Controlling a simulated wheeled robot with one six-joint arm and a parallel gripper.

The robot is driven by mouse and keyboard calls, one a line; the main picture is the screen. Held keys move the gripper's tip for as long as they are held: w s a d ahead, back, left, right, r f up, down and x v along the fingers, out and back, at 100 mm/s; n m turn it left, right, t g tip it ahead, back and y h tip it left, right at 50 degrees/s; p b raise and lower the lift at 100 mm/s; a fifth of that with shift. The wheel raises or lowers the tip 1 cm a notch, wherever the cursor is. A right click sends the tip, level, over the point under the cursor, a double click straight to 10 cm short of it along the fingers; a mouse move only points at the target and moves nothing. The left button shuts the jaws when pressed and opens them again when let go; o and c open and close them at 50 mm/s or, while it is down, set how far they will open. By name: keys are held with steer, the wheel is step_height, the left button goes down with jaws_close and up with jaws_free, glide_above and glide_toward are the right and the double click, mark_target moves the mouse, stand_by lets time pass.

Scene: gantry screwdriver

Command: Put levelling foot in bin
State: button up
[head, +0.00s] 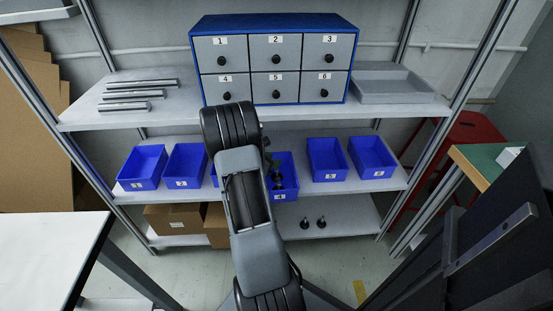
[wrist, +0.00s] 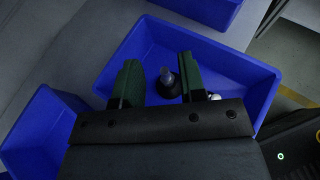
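A black levelling foot with a grey stud (wrist: 167,84) shows between and beyond my fingertips in the wrist view. It appears to be inside the blue bin; whether it rests on the floor is unclear. This blue bin (wrist: 245,75) is the one labelled 4 (head: 291,165) on the middle shelf in the head view. My gripper (wrist: 162,80) is over the bin, its two green fingers apart, with a gap to the foot at least on the left. In the head view my arm partly hides the bin. Two more levelling feet (head: 304,223) (head: 321,221) stand on the bottom shelf.
Blue bins (head: 142,167) (head: 186,166) stand left of my arm, and others (head: 326,160) (head: 372,157) right. Above are a drawer cabinet (head: 275,60), metal rods (head: 135,94) and a grey tray (head: 393,86). Cardboard boxes (head: 175,219) sit on the bottom shelf.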

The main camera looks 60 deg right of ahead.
steer(key=a+r+m+t+y, duration=0.2)
steer(key=a+r+m+y, duration=0.2)
steer(key=a, duration=1)
steer(key=s+a+r+m+t+y+p, duration=0.1)
steer(key=a+r+m+y, duration=0.3)
steer(key=a, duration=0.9)
steer(key=a+r+m+t+y+p, duration=0.1)
steer(key=a+r+m+t+y, duration=0.2)
steer(key=a, duration=1.1)
step_height(320, 180, up, 4)
steer(key=m+y, duration=0.2)
steer(key=m, duration=0.1)
steer(key=shift+s+a+m+t, duration=0.3)
steer(key=shift+s+a+m, duration=0.05)
steer(key=shift+m, duration=0.05)
steer(key=w+p+v, duration=0.3)
steer(key=p+v, duration=0.9)
steer(key=v, duration=0.1)
steer(key=w+r+p+v, duration=0.1)
steer(key=w+p+v, duration=0.2)
steer(key=p+v, duration=1)
steer(key=shift+a+r+t, duration=0.15)
steer(key=shift+r+t, duration=0.25)
steer(key=shift+r, duration=0.15)
